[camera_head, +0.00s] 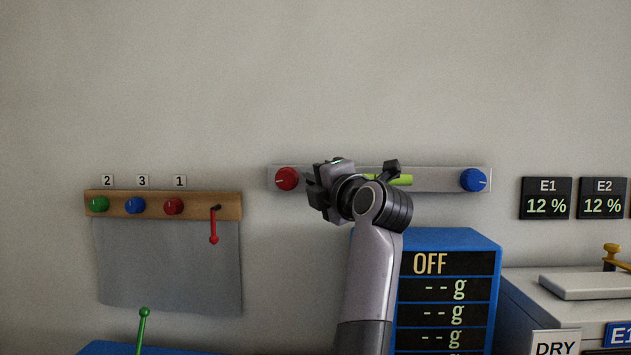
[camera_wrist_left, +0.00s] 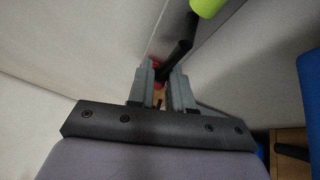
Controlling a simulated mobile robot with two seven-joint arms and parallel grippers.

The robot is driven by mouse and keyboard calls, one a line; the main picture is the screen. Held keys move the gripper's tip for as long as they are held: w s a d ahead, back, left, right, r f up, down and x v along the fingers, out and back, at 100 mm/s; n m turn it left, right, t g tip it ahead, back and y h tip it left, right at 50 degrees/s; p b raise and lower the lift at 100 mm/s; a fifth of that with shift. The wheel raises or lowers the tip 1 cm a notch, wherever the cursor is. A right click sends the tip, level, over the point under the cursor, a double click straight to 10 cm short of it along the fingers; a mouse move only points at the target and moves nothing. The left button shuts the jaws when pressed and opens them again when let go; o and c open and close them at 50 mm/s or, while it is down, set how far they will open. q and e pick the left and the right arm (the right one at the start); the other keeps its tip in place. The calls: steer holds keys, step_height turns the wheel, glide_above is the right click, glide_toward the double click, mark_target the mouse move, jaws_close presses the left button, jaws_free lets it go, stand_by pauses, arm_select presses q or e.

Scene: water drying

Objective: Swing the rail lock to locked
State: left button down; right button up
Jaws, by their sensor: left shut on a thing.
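A grey rail (camera_head: 445,180) is fixed to the wall, with a red knob (camera_head: 287,179) at its left and a blue knob (camera_head: 473,180) at its right. A yellow-green bar (camera_head: 402,180) lies level across its middle, partly behind my wrist. My left gripper (camera_head: 320,190) is at the rail, between the red knob and the bar. In the left wrist view its fingers (camera_wrist_left: 164,84) close on a dark rod (camera_wrist_left: 180,50) beside the yellow-green bar's end (camera_wrist_left: 207,6). A red lever (camera_head: 213,228) hangs down from a wooden rail (camera_head: 195,205) at the left.
A blue display box (camera_head: 455,240) reading OFF stands right of my left arm. A grey sheet (camera_head: 165,262) hangs below the wooden rail. A green-knobbed lever (camera_head: 142,330) rises at lower left. The wall above is clear.

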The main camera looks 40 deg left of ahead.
arm_select(q)
steer(key=c, duration=1)
jaws_free()
steer(key=shift+c, duration=0.2)
steer(key=v, duration=0.7)
steer(key=shift+b, duration=0.3)
steer(key=shift+d, duration=0.1)
